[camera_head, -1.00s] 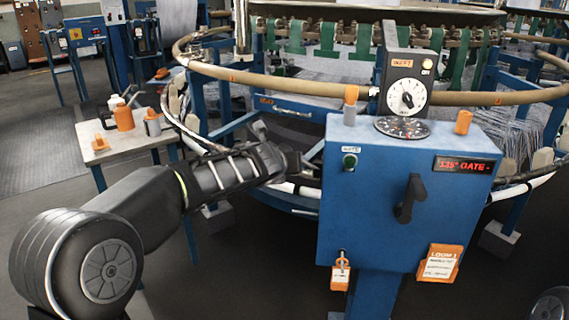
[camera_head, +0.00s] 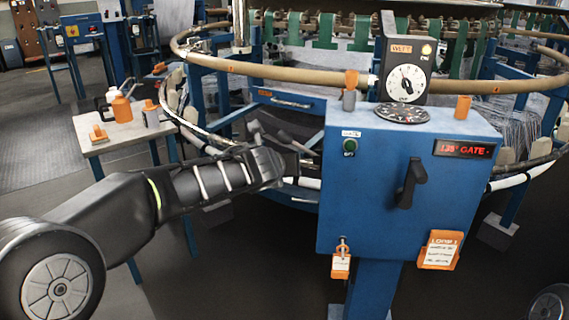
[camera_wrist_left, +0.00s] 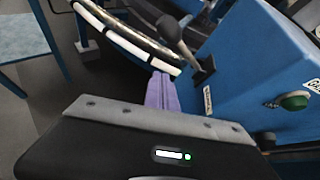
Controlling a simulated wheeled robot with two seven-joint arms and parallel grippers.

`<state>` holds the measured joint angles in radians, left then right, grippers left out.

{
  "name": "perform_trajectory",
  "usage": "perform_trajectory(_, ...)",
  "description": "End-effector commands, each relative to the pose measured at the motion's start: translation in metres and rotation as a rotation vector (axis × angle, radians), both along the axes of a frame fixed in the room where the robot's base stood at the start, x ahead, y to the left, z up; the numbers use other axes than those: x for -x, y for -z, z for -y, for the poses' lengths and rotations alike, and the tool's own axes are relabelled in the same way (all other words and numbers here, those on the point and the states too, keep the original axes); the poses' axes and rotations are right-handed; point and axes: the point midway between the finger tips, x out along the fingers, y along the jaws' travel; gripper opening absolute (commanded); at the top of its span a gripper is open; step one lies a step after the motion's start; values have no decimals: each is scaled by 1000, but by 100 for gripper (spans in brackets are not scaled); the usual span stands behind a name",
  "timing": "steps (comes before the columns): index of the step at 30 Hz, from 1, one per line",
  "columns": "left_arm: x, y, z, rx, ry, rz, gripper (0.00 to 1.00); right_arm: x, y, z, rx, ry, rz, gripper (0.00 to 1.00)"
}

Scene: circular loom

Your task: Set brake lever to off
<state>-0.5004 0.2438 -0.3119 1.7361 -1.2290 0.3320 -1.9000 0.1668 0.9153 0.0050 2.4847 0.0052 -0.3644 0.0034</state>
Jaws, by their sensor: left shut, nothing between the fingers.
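A lever with a dark round knob (camera_wrist_left: 168,27) sticks out from the left side of the blue control box (camera_wrist_left: 245,60) in the left wrist view. A small label lies beside its base, too small to read. In the head view the same lever seems to show as a grey rod (camera_head: 263,133) left of the box (camera_head: 340,215), partly behind my left arm. My left gripper (camera_wrist_left: 160,90) has its purple fingers shut and empty, below and apart from the lever. The fingers are hardly visible in the head view. My right gripper is out of view.
The box front has a black handle (camera_head: 408,184), a green gate button (camera_head: 350,146) and a red "135° GATE" display (camera_head: 464,149). A timer dial (camera_head: 405,82) stands on top. The loom ring (camera_head: 290,83) curves behind. A small table (camera_head: 100,146) with bottles stands left.

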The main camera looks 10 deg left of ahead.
Motion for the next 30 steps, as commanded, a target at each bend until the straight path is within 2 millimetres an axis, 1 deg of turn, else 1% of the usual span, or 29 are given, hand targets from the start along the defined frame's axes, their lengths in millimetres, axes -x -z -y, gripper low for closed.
perform_trajectory(1, 10, -8, 1, 2, 2, 2, 0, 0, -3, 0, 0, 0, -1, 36)
perform_trajectory(3, 21, -14, 1, 1, 0, 1, 0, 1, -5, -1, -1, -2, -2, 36)
perform_trajectory(6, 34, -20, 2, 2, 0, 0, 0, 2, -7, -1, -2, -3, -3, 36)
perform_trajectory(9, 41, -23, 2, 0, 0, 0, 0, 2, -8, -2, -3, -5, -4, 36)
perform_trajectory(13, 45, -24, 2, -1, 0, -1, 0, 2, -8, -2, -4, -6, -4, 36)
perform_trajectory(23, 44, -24, 2, 12, -7, -1, 0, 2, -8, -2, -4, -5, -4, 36)
perform_trajectory(26, 44, -24, 5, 74, -30, 3, 0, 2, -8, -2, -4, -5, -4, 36)
perform_trajectory(29, 44, -25, 15, 247, -73, 4, 0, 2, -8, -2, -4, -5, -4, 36)
perform_trajectory(30, 46, -21, 24, 357, -99, -9, 0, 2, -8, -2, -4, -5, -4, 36)
